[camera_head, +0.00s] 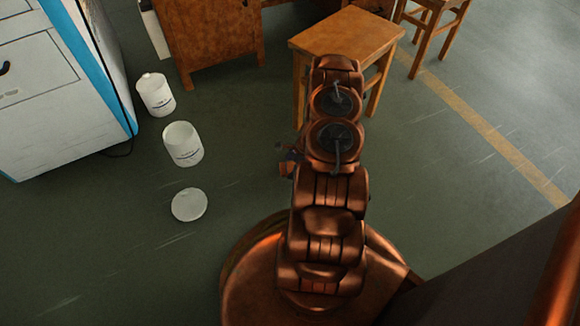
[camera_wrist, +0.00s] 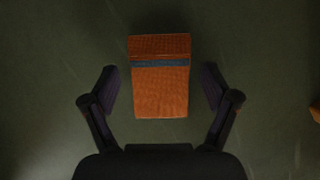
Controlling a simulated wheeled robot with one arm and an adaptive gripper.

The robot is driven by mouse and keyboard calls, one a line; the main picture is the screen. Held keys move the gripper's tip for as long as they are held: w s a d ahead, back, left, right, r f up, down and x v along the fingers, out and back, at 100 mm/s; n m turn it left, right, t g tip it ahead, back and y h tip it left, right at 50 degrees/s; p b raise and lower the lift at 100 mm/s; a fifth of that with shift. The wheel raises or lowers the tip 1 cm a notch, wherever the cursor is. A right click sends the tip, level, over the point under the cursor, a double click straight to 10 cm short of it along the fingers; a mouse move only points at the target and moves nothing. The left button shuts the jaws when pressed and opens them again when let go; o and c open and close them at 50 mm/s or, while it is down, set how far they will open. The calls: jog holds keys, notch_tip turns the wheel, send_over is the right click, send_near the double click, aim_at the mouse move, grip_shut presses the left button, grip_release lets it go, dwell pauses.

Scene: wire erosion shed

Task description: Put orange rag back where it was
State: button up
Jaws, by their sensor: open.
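The orange rag (camera_wrist: 160,92) is a folded rectangle with a grey band across its upper part. In the wrist view it lies against the green floor, centred between the two fingers. My gripper (camera_wrist: 160,75) is open, with a gap between the rag and each finger. I cannot tell how far the fingertips are above the rag. In the head view my arm hides most of the gripper, and only a small dark and orange-brown part shows beside the arm.
A wooden stool (camera_head: 345,43) stands beyond my arm. To the left are a closed white container (camera_head: 155,96), an open white tub (camera_head: 183,146) and a round white lid (camera_head: 189,205) on the floor. A white-blue cabinet (camera_head: 45,90) stands far left.

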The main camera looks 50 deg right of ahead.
jog(key=shift+r, duration=0.1)
jog(key=p+v, duration=0.5)
jog(key=v, duration=0.7)
notch_tip(320, 180, up, 9)
jog(key=n, duration=0.4)
send_over(282, 168)
jog(key=w+a+r+n+g+y, duration=0.1)
jog(key=w+a+r+n, duration=0.15)
jog(key=a+r, duration=0.5)
jog(key=s+a+r+n+g, duration=0.2)
jog(key=s+a+r+n, duration=0.2)
jog(key=a+r+n, duration=0.65)
jog(key=s+a+r+n+g+h, duration=0.2)
jog(key=s+a+r+n, duration=0.2)
jog(key=s+a+r, duration=0.75)
jog(key=s+r+n+h, duration=0.1)
jog(key=s+r+n, duration=0.1)
jog(key=s, duration=0.4)
jog(key=s+r+n+g+h, duration=0.1)
jog(key=s+r+n, duration=0.2)
jog(key=s, duration=0.4)
jog(key=shift+a+n, duration=0.3)
jog(key=shift+a, duration=0.1)
